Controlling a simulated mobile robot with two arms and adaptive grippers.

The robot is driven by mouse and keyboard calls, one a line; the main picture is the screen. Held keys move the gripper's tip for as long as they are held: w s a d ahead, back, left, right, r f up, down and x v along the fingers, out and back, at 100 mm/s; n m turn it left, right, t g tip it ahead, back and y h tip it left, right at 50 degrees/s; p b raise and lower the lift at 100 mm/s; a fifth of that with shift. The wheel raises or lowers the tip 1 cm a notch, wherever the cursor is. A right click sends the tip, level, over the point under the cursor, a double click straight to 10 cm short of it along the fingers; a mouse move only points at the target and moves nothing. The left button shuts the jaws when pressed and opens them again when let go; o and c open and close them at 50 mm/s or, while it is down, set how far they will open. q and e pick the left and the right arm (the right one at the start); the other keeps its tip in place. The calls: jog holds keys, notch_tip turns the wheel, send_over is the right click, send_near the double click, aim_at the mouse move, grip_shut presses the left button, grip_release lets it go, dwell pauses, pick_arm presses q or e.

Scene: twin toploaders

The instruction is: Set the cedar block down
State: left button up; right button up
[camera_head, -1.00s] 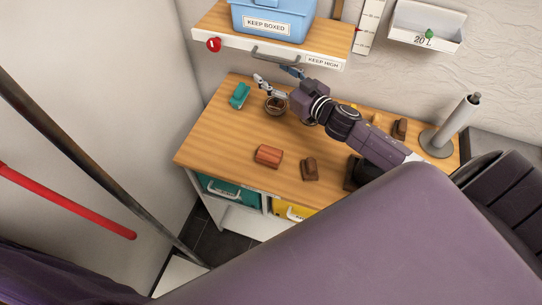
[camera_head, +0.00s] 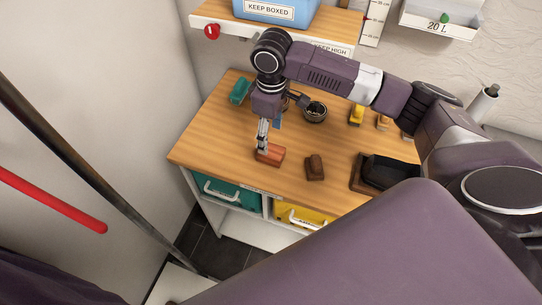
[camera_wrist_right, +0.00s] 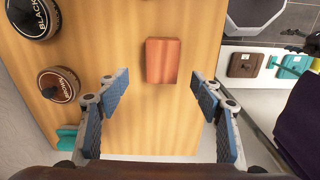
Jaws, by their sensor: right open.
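The cedar block (camera_head: 271,155), a reddish-orange block, lies on the wooden worktop near its front edge. In the right wrist view the block (camera_wrist_right: 162,60) lies ahead of and between the fingers, with wood showing on both sides of it. My right gripper (camera_head: 262,148) points down at the block's left end in the head view. Its blue-padded fingers (camera_wrist_right: 160,77) are spread wide and hold nothing. Whether a fingertip touches the block is not clear. My left gripper is in neither view.
A dark brown block (camera_head: 315,167) and a black-topped item (camera_head: 385,173) stand right of the cedar block. A teal item (camera_head: 240,90) and a dark round container (camera_head: 315,112) are farther back. A shelf (camera_head: 225,27) with a blue box (camera_head: 285,10) overhangs the rear.

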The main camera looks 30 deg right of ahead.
aim_at(271, 150)
jog(key=shift+s+f, duration=0.15)
jog(key=shift+s, duration=0.15)
jog(key=shift+f, duration=0.4)
notch_tip(271, 150, down, 5)
jog(key=shift+f+p, duration=0.2)
jog(key=shift+p, duration=1)
jog(key=shift+w+f, duration=0.1)
jog(key=shift+f, duration=0.5)
jog(key=c, duration=1.4)
jog(key=shift+r, duration=0.1)
jog(key=shift+r+b, duration=1.55)
jog(key=shift+r, duration=8.35)
